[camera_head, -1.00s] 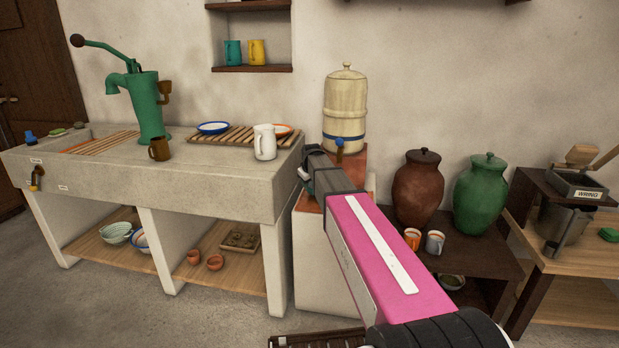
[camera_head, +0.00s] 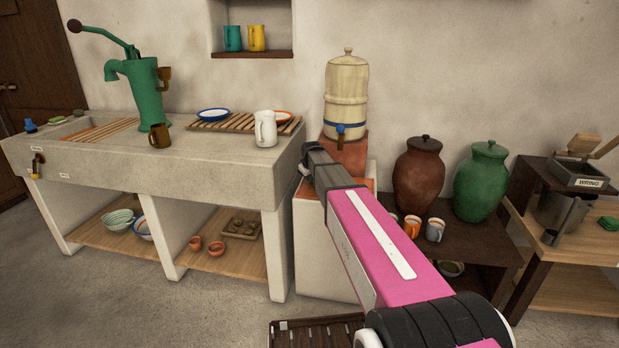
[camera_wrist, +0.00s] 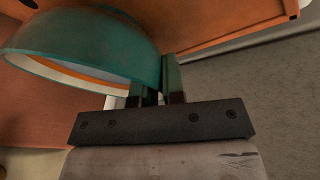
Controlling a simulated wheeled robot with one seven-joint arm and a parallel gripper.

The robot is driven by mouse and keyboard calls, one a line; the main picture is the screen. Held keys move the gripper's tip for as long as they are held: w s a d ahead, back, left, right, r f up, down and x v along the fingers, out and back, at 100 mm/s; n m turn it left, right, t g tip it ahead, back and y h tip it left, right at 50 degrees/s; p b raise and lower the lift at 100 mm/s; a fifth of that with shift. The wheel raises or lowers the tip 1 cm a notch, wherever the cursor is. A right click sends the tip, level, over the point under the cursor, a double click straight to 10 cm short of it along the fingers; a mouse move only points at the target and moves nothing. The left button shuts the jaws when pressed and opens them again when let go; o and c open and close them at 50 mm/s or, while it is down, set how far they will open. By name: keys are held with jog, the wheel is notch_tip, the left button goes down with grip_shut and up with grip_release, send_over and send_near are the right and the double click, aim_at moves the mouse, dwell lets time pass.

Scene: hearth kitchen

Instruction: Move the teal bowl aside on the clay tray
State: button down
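The teal bowl (camera_wrist: 110,45) fills the upper left of the wrist view, with an orange and white band showing inside its rim. My gripper (camera_wrist: 158,92) has its two fingers at the bowl's right edge, one on each side of the wall, and looks shut on it. The orange-brown clay tray (camera_wrist: 215,22) shows behind the bowl in the wrist view. In the head view a terracotta surface (camera_head: 366,183) shows beside my arm, under the water dispenser. My gripper's end and the bowl are hidden behind my arm there.
The cream water dispenser (camera_head: 346,95) stands on a terracotta block just behind my arm. A white jug (camera_head: 265,128) stands on the stone counter (camera_head: 200,165) to the left. Two mugs (camera_head: 412,227) and brown and green jars (camera_head: 481,185) stand to the right.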

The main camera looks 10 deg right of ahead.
jog(key=shift+s, duration=0.1)
jog(key=shift+s+a, duration=0.85)
jog(key=shift+s, duration=0.2)
jog(key=shift+s+a, duration=0.8)
jog(key=shift+s, duration=0.2)
jog(key=c, duration=1.1)
grip_release()
jog(key=shift+c, duration=0.2)
jog(key=v, duration=1)
jog(key=shift+s+r, duration=0.2)
jog(key=shift+r, duration=0.1)
